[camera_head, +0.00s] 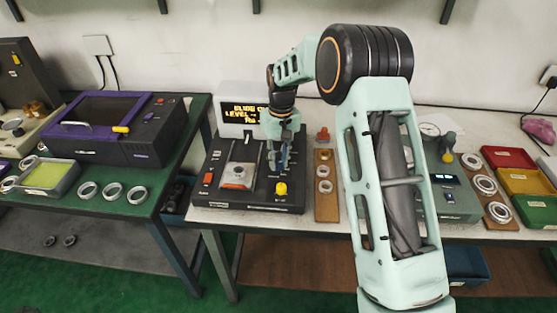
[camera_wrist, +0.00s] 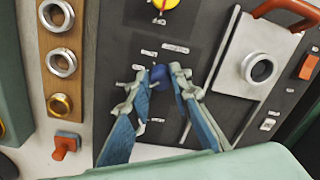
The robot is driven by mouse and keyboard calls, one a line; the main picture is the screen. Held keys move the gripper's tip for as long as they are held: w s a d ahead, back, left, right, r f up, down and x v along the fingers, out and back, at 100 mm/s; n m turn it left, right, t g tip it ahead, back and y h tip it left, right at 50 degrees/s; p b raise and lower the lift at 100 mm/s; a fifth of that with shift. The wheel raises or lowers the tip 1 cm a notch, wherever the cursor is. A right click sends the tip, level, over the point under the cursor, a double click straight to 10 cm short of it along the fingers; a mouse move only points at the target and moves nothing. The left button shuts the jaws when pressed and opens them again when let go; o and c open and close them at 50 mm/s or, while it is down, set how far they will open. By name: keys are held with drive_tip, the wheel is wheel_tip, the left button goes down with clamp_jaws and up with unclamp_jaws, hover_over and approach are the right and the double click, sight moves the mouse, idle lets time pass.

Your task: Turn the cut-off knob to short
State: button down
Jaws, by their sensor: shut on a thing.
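A blue knob (camera_wrist: 160,73) stands on the dark panel of the black machine (camera_head: 245,197), with small labels around it too small to read; I take it to be the cut-off knob. My gripper (camera_wrist: 159,79) is shut on this knob, one finger on each side. In the head view my gripper (camera_head: 282,156) points down over the right part of the machine and hides the knob. Which setting the knob points to cannot be told.
A yellow knob (camera_head: 281,189) is close by on the same panel. A metal plate with a ring (camera_head: 237,174) and a red-orange switch (camera_head: 208,178) lie to its left. A wooden board with rings (camera_head: 324,190) stands right. A display (camera_head: 245,115) is behind.

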sight(280, 163)
idle(0.4)
drive_tip(key=c, duration=1.7)
unclamp_jaws()
drive_tip(key=shift+c, duration=0.2)
drive_tip(key=shift+r, duration=0.15)
wheel_tip(280, 163, up, 12)
drive_tip(key=shift+d, duration=0.2)
drive_tip(key=shift+w, duration=0.1)
